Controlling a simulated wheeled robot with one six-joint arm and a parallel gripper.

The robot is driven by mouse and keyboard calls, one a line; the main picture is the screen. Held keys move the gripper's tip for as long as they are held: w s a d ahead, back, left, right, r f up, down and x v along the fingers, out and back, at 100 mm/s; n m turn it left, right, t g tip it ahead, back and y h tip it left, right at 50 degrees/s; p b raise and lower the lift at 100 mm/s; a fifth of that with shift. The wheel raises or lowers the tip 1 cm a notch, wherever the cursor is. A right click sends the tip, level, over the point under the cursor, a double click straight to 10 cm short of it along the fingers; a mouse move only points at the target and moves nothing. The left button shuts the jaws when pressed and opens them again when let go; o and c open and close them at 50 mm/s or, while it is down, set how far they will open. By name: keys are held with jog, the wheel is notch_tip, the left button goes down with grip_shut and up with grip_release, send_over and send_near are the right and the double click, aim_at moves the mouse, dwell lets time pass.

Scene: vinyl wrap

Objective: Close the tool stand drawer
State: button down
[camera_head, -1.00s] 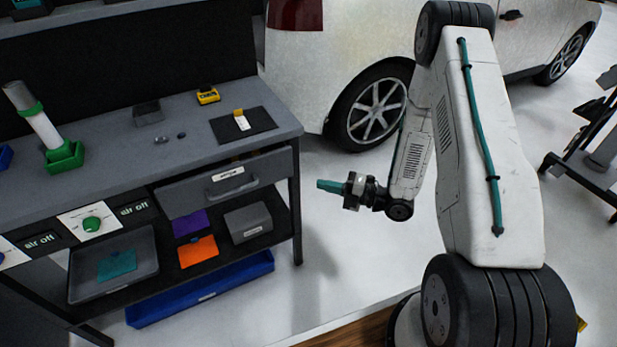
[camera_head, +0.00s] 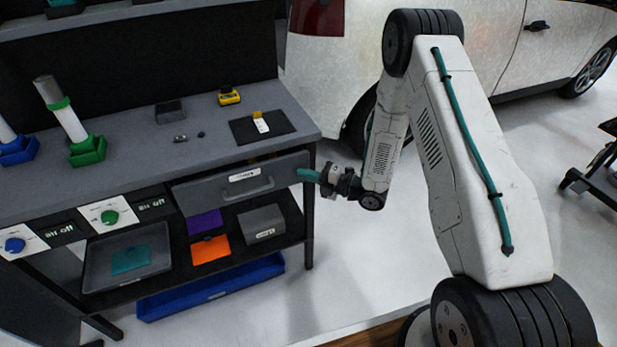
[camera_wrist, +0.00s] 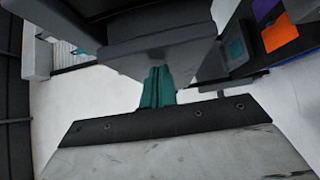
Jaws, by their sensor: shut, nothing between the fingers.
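The grey tool stand drawer (camera_head: 215,194) is under the right part of the bench top in the head view. It stands partly out, with a gap above its front edge. Its front has a bar handle (camera_head: 250,191) and a white label (camera_head: 244,175). My gripper (camera_head: 308,175) has teal fingers, which are shut and empty, at the drawer's right end. In the wrist view, the fingers (camera_wrist: 157,88) point at a grey panel (camera_wrist: 165,58), which looks like part of the drawer. I cannot tell whether they touch it.
The bench top (camera_head: 200,150) holds a dark mat (camera_head: 280,128), a yellow item (camera_head: 229,96) and a green holder (camera_head: 87,152). The lower shelf has a grey tray (camera_head: 100,280), a grey box (camera_head: 262,224) and an orange piece (camera_head: 210,249). A white car (camera_head: 480,70) stands behind.

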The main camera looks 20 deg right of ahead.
aim_at(304, 168)
jog(key=w, duration=0.3)
jog(key=shift+w+a, duration=0.25)
jog(key=shift+w, duration=0.05)
jog(key=shift+w+r, duration=0.15)
jog(key=shift+w, duration=0.3)
